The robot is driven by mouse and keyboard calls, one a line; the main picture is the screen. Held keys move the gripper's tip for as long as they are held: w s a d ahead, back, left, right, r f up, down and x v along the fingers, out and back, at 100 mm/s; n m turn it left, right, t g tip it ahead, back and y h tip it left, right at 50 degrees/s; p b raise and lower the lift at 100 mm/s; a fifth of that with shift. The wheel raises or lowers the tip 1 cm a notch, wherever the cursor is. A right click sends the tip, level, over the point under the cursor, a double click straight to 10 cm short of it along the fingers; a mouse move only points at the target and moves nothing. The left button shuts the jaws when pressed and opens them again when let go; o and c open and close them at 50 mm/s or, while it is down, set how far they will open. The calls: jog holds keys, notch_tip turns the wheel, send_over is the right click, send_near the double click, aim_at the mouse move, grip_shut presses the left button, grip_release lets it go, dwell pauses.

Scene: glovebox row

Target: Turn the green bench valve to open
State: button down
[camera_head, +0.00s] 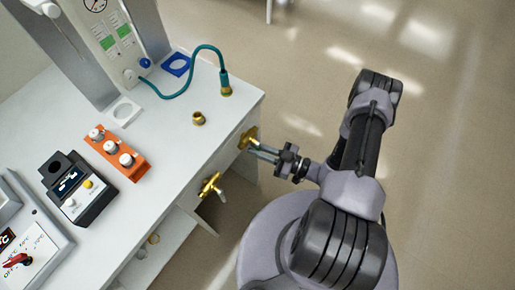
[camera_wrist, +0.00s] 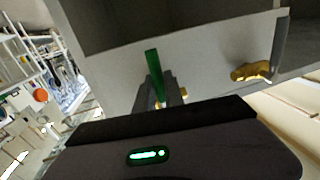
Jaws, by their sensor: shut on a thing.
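The green bench valve shows a brass body (camera_head: 248,138) on the front face of the white bench in the head view. Its green handle (camera_wrist: 153,66) rises between the jaws in the wrist view. My gripper (camera_head: 262,152) is at this valve, and its jaws are closed on the green handle. In the wrist view the gripper (camera_wrist: 160,92) has one finger on each side of the handle. Some brass shows behind the fingers. Most of the valve body is hidden there.
A second brass valve (camera_head: 210,184) with a grey handle is on the same bench face; it also shows in the wrist view (camera_wrist: 250,71). On the bench top (camera_head: 185,150) stand a brass fitting (camera_head: 198,118), a teal hose (camera_head: 207,50) and an orange block (camera_head: 117,153). Floor right is clear.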

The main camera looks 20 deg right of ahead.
dwell(0.5)
jog(key=shift+w+d+r+n+h+p, duration=0.15)
jog(key=shift+w+d+n+h+p, duration=0.15)
jog(key=shift+n, duration=0.85)
jog(key=shift+w+d+r+n+h+p, duration=0.15)
jog(key=shift+w+d+n+p, duration=0.2)
jog(key=shift+n, duration=0.75)
jog(key=shift+w+d+r+n+h+p, duration=0.15)
jog(key=shift+d+n+h, duration=0.2)
jog(key=shift+n, duration=0.8)
jog(key=shift+d, duration=0.1)
jog(key=c, duration=1.5)
grip_release()
jog(key=shift+o, duration=0.2)
